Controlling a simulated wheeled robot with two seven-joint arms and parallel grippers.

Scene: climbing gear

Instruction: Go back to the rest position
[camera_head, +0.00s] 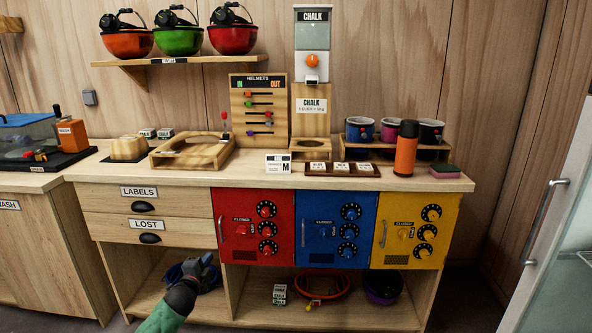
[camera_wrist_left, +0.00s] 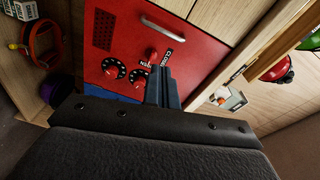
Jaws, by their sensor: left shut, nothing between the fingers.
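My left gripper (camera_head: 207,261) shows low in the head view, in front of the open lower shelf beneath the LOST drawer. Its fingers are shut with nothing between them. In the left wrist view the closed fingers (camera_wrist_left: 163,86) appear in front of the red cabinet door (camera_wrist_left: 110,40), apart from it as far as I can tell. The same red door (camera_head: 254,228) is right of the gripper in the head view. A dark blue item on the lower shelf (camera_head: 172,272) is partly hidden behind my gripper. My right gripper is not in view.
The wooden counter (camera_head: 225,176) carries a chalk dispenser (camera_head: 312,60), mugs, an orange bottle (camera_head: 405,148) and a wooden tray. Blue (camera_head: 333,235) and yellow (camera_head: 414,235) doors adjoin the red one. A glass door (camera_head: 550,240) stands at the right. Helmets sit on a wall shelf (camera_head: 180,60).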

